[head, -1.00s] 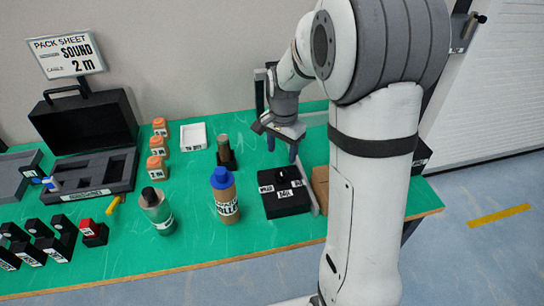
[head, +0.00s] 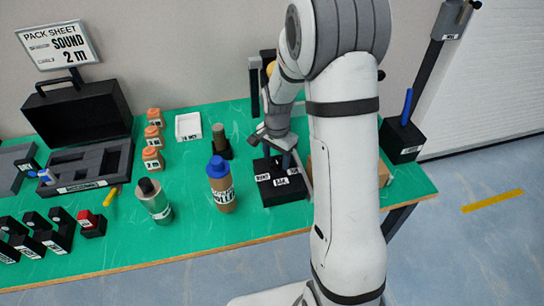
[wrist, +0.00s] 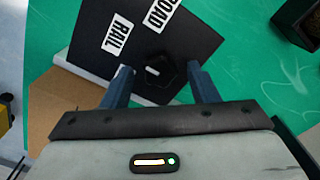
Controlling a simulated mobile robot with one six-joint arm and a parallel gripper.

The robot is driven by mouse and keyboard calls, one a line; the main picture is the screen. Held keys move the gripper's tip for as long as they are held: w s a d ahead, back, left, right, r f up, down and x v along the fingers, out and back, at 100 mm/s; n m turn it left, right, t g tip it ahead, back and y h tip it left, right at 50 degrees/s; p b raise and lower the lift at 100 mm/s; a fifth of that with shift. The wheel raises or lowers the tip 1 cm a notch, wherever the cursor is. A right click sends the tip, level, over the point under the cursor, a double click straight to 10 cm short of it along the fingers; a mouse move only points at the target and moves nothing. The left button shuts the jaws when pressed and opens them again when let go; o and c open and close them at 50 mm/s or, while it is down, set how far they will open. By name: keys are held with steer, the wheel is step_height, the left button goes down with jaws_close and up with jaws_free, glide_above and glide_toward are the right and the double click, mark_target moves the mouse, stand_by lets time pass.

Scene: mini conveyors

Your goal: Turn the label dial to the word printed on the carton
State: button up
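The label dial is a black box (head: 285,195) with white word labels near the table's front right. In the wrist view its black knob (wrist: 165,78) carries a short white mark, and the labels RAIL (wrist: 117,34) and ROAD (wrist: 160,13) are readable. My gripper (head: 278,157) points down over the box. In the wrist view its two blue-grey fingers (wrist: 158,76) are apart, one on each side of the knob, with visible gaps. I cannot tell their exact height. A brown carton (head: 384,172) stands behind my arm, mostly hidden; it also shows in the wrist view (wrist: 58,100). No word on it is visible.
A blue-capped bottle (head: 222,190) and a green bottle (head: 154,200) stand left of the dial box. A pack sheet (head: 57,46) reads SOUND, 2 m.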

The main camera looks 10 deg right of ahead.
mark_target(276, 160)
steer(key=c, duration=0.9)
steer(key=shift+a+r, duration=0.1)
steer(key=shift+a, duration=0.3)
steer(key=shift+w+d, duration=0.15)
steer(key=shift+d, duration=0.25)
steer(key=shift+r, duration=0.1)
steer(key=shift+c, duration=0.2)
steer(key=o, duration=1)
step_height(276, 160, up, 8)
steer(key=shift+f, duration=0.2)
